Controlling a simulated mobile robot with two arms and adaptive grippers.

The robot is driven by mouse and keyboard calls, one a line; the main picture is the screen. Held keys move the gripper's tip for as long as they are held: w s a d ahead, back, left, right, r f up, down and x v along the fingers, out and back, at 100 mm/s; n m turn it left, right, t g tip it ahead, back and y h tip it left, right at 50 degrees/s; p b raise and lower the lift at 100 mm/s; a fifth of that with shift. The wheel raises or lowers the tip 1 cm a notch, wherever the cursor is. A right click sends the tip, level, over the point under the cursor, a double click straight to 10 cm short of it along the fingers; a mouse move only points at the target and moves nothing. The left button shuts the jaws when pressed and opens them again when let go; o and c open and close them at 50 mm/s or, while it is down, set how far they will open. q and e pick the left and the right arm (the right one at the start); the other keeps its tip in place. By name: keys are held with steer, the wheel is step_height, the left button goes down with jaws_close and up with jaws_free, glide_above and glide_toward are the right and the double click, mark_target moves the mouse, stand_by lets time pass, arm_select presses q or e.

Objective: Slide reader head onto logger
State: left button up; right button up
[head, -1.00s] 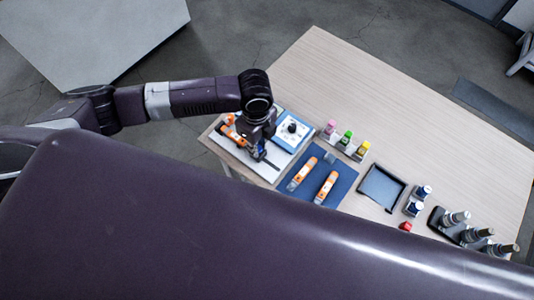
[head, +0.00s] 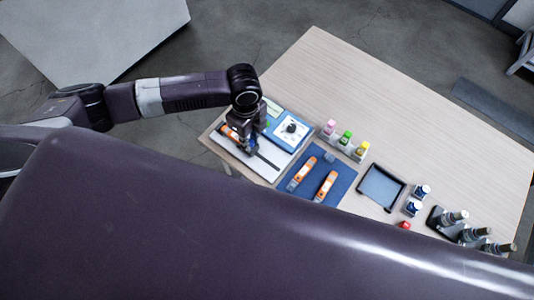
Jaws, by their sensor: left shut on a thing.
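My left gripper (head: 251,150) is over the white board (head: 284,158) at the table's left corner, pointing down. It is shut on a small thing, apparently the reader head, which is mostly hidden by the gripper. An orange logger (head: 230,134) lies on the board just left of the gripper, partly covered by it. I cannot tell whether the reader head touches the logger. A dark strip (head: 268,161) runs along the board right of the gripper. My right gripper is not in view.
Two orange-and-white devices (head: 326,185) lie on a blue mat (head: 338,167). A blue unit with a black knob (head: 291,128) stands behind the gripper. Capped bottles (head: 345,138), a dark tray (head: 382,187) and a rack (head: 437,219) stand rightward. The table's far side is clear.

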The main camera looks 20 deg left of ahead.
arm_select(q)
steer(key=shift+a+p, duration=0.1)
steer(key=shift+p, duration=0.25)
stand_by(0.7)
steer(key=o, duration=0.8)
step_height(320, 180, up, 7)
steer(key=p, duration=0.8)
stand_by(0.4)
